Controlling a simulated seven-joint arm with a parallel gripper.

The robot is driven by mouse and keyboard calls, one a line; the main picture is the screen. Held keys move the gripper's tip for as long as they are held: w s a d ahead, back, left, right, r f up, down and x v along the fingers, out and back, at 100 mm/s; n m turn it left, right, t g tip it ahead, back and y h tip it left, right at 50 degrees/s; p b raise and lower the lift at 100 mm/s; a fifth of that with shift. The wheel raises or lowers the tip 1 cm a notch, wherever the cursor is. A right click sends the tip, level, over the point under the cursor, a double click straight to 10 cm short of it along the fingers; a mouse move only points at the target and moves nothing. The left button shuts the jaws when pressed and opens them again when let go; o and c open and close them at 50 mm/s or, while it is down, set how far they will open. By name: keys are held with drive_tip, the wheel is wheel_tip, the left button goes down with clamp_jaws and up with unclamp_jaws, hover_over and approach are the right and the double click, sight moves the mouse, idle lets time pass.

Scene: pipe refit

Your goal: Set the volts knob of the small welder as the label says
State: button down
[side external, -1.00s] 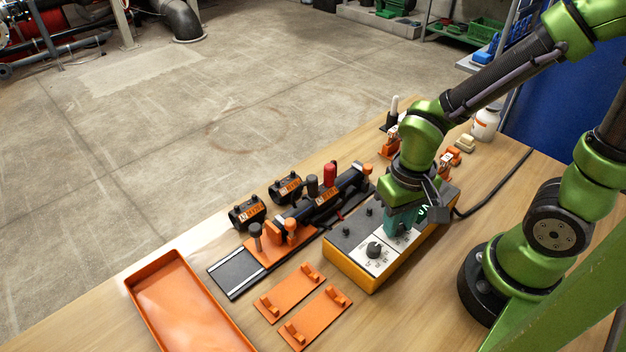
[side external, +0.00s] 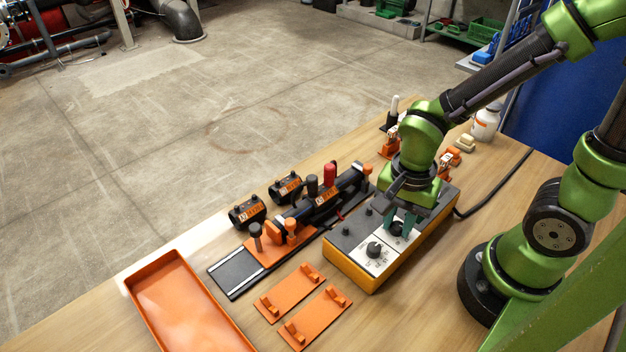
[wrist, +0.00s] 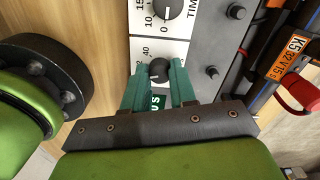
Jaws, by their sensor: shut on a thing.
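The small welder (side external: 358,277) is a grey-topped box with yellow sides on the wooden bench. Its white panel carries two black knobs. The knob between my fingers (wrist: 158,71) has a scale with "40" beside it; I take it as the volts knob. My gripper (side external: 400,222) points down at this knob, its green fingers on either side of it, also in the wrist view (wrist: 158,84). The other knob (side external: 374,249) is marked "TIME" in the wrist view (wrist: 166,10) and stands free. A green display (wrist: 156,102) is partly hidden by my gripper.
A clamp fixture with a dark pipe (side external: 322,200) lies left of the welder. Two orange brackets (side external: 290,290) and an orange tray (side external: 172,285) lie in front. A white bottle (side external: 486,122) and a black cable (side external: 500,182) are behind, to the right.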

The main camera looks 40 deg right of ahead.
sight(398, 225)
drive_tip(key=shift+m, duration=1.4)
drive_tip(key=c, duration=0.9)
unclamp_jaws()
wheel_tip(398, 225, up, 17)
